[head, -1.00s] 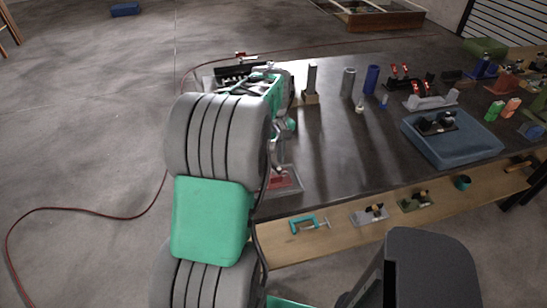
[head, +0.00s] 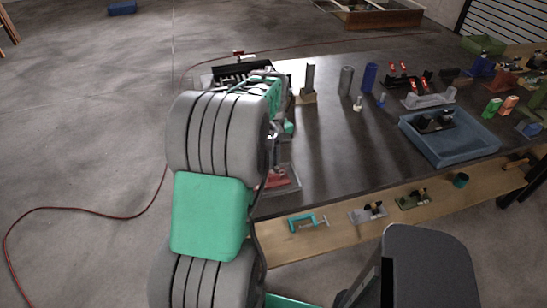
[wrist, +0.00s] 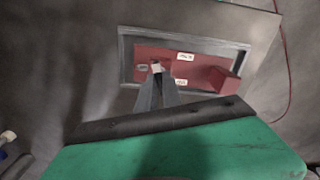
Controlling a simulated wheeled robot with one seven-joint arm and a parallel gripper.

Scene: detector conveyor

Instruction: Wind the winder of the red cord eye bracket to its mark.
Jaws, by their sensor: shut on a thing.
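The red cord eye bracket (wrist: 205,72) lies in a shallow grey tray (wrist: 127,52) in the wrist view. It has a raised red block at its right end and small white labels above and below its middle. My gripper (wrist: 157,78) is over the left part of the bracket, its fingers shut on a small pale piece (wrist: 157,67), which looks like the winder. The fingers hide most of that piece, and I cannot make out the mark. In the head view a bit of the red bracket (head: 277,179) shows beside my arm, which hides my gripper there.
The bracket's tray is near the left end of the dark table (head: 330,150). A blue tray (head: 450,148) stands to the right, with upright cylinders (head: 346,80) further back. A wooden ledge (head: 345,238) with a teal clamp (head: 308,222) runs along the front.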

